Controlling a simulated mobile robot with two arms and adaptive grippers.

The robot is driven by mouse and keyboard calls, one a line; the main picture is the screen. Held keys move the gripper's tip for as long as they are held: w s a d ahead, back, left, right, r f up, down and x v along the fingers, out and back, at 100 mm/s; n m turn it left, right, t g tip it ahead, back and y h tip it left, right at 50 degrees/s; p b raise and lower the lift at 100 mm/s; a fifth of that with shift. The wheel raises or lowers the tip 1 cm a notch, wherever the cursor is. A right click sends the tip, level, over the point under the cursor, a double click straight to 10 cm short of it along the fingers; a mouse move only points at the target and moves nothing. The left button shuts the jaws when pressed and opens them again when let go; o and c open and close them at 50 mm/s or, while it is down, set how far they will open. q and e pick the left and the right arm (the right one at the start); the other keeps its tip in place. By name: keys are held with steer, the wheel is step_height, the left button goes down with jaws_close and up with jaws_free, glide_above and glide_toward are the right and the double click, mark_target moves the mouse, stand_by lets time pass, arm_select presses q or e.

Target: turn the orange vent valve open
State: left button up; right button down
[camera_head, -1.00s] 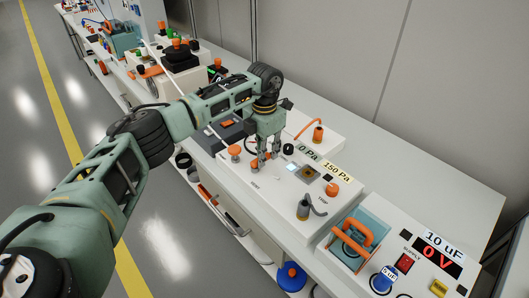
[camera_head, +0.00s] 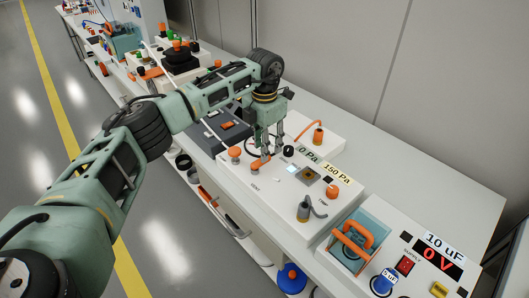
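The white panel unit (camera_head: 290,215) carries a small orange lever-like part, probably the vent valve (camera_head: 260,163), near its left side. My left gripper (camera_head: 272,152) points down just behind and right of this orange part. Its two fingers are apart, with nothing visible held between them. I cannot tell whether a finger touches the orange part. My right gripper is not in view.
An orange knob (camera_head: 235,152) stands left of the lever and another (camera_head: 332,192) to the right. A grey hose fitting (camera_head: 304,210) and a black knob (camera_head: 288,151) are on the panel. Readings are 0 Pa and 150 Pa. A capacitor unit (camera_head: 440,285) stands at right.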

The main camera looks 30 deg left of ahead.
arm_select(q)
step_height(320, 180, up, 8)
stand_by(0.7)
